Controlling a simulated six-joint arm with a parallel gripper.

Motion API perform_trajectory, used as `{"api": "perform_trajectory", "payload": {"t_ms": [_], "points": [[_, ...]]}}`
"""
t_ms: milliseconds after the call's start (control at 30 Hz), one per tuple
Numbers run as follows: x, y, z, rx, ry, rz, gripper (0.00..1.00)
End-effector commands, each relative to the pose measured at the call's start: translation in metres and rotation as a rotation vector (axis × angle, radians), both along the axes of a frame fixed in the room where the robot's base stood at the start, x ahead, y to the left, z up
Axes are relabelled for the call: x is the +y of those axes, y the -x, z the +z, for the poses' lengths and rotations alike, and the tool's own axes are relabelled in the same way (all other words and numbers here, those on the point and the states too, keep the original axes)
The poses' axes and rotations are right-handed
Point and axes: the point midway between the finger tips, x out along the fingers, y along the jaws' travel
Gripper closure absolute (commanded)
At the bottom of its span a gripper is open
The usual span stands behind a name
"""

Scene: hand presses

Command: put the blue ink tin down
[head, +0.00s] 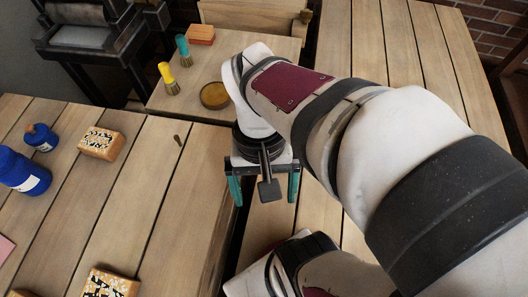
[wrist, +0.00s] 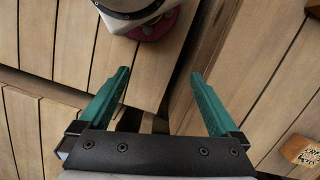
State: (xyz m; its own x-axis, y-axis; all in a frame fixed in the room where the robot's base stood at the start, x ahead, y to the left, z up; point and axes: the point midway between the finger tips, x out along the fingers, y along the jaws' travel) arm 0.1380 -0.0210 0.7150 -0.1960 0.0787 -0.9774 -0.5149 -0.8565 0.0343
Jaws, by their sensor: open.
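Two blue containers stand on the left table in the head view. The larger blue tin (head: 25,172) has a white label and is partly cut off by the left edge. A smaller blue jar (head: 41,138) with a brown stopper stands behind it. I cannot tell for sure which is the blue ink tin. My gripper (head: 264,188) is open, well to the right of both, beside the table's right edge. In the wrist view my gripper (wrist: 158,82) has its two teal fingers apart with nothing between them. No blue container shows there.
Patterned wooden blocks (head: 101,142) (head: 109,284) lie on the left table (head: 130,215). A small dark peg (head: 178,141) is near its middle. The back table holds a teal brush (head: 182,50), a yellow brush (head: 168,78) and a round brown dish (head: 214,95). A press (head: 95,35) stands back left.

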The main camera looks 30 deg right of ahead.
Motion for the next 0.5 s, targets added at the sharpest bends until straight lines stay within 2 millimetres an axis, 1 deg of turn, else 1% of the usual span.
{"api": "perform_trajectory", "payload": {"t_ms": [33, 100, 133, 167, 267, 500], "points": [[0.022, 0.002, 0.006, -0.076, -0.022, 0.026, 0.02], [0.043, 0.007, 0.010, -0.142, -0.058, 0.039, 0.02], [0.048, 0.008, 0.011, -0.160, -0.069, 0.044, 0.00], [0.052, 0.009, 0.012, -0.173, -0.078, 0.045, 0.00], [0.056, 0.010, 0.013, -0.185, -0.088, 0.046, 0.00], [0.056, 0.010, 0.013, -0.183, -0.086, 0.046, 0.00]]}}
